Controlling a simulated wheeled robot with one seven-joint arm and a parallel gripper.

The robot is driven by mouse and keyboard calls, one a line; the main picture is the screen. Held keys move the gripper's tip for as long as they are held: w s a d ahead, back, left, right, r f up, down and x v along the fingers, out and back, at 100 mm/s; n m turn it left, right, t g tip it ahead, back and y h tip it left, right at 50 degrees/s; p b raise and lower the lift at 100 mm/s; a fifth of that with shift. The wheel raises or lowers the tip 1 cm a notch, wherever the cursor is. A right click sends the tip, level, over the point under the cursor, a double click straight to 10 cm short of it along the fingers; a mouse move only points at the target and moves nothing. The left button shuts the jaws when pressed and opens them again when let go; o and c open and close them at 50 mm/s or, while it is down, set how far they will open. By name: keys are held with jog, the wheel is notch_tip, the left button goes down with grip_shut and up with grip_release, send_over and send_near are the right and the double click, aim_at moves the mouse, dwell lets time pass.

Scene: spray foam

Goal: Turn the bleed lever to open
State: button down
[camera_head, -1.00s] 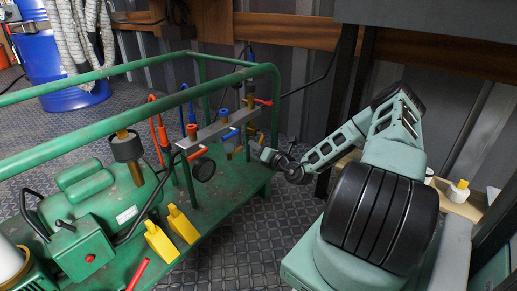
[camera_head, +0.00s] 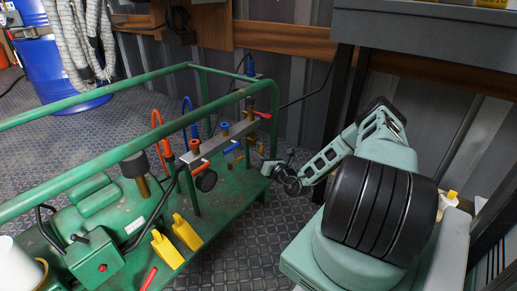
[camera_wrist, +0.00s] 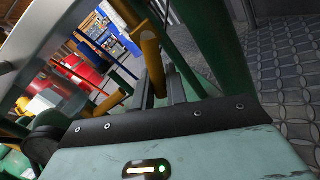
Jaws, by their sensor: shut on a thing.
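My gripper (camera_head: 269,167) is at the right end of the manifold (camera_head: 222,138) on the green frame. In the wrist view its dark fingers (camera_wrist: 161,94) are closed around the lower part of a yellow lever (camera_wrist: 152,62), which slants up between them. The hold itself is partly hidden by the gripper body. In the head view this yellow lever (camera_head: 261,149) is a small spot just above the fingertips. A second yellow lever (camera_wrist: 110,102) shows to the left in the wrist view. No label tells which one is the bleed lever.
The green rail (camera_head: 160,127) runs close by. The patterned floor (camera_head: 245,250) in front is clear.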

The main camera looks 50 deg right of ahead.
jog(key=shift+d+n+p, duration=0.35)
jog(key=shift+n+p, duration=0.75)
jog(key=shift+p, duration=0.05)
jog(key=shift+d+f+n+t+y+p, duration=0.15)
jog(key=shift+d+n+t+p, duration=0.25)
jog(key=shift+n, duration=0.45)
jog(key=shift+d+f+n+t+y+p, duration=0.1)
jog(key=shift+d+f+n+y+p, duration=0.1)
jog(key=shift+n+p, duration=0.55)
jog(key=c, duration=1.4)
grip_release()
jog(key=shift+w+d+r, duration=0.1)
jog(key=shift+c, duration=0.2)
jog(key=shift+b, duration=0.3)
